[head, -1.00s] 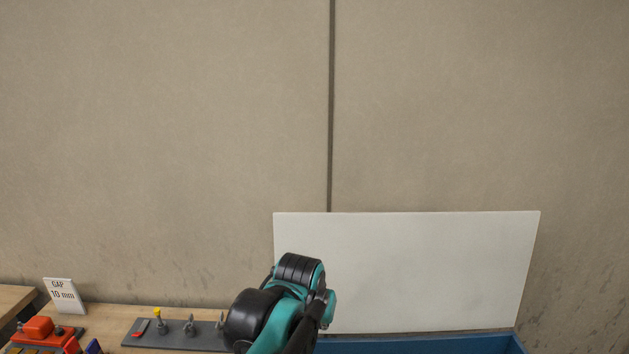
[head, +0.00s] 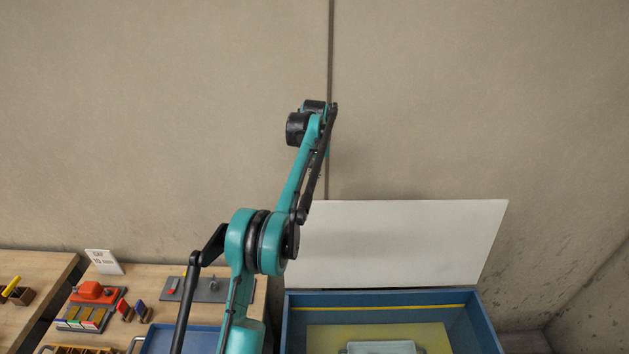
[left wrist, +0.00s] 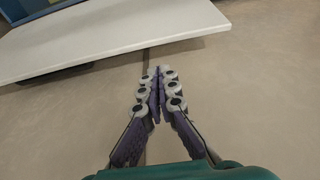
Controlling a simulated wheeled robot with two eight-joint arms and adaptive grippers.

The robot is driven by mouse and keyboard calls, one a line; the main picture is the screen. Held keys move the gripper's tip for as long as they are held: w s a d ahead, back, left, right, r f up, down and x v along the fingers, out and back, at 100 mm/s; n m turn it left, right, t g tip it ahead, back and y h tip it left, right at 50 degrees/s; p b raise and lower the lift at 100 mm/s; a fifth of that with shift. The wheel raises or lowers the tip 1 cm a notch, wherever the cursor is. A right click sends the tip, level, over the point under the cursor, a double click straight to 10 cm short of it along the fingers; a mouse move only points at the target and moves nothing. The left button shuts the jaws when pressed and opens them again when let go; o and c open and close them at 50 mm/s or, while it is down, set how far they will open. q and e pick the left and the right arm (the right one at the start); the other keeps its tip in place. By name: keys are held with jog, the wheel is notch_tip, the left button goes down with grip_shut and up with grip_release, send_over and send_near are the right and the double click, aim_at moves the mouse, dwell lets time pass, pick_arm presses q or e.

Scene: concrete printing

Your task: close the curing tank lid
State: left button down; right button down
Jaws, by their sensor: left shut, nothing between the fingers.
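The curing tank (head: 293,320) is a blue open box at the lower right of the head view. Its white lid (head: 400,240) stands open at the tank's back edge, near the wall. In the left wrist view the lid (left wrist: 110,35) crosses the upper left, with blue tank (left wrist: 35,10) beyond it. My left gripper (left wrist: 158,72) is shut and empty, with the wall behind its fingers; they appear clear of the lid's long edge. In the head view my left arm reaches up, left of the lid; its fingers cannot be made out. My right gripper is not in view.
A pale container (head: 380,348) sits inside the tank. Left of the tank, a wooden bench (head: 150,275) carries a grey fixture plate (head: 205,290), a blue tray (head: 180,340), a red device (head: 95,291) and a white sign (head: 103,262). The concrete wall is close behind.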

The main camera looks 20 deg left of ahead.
pick_arm(q)
jog(key=p+x, duration=0.1)
jog(key=x, duration=0.9)
jog(key=shift+a, duration=0.1)
jog(key=shift+f, duration=0.1)
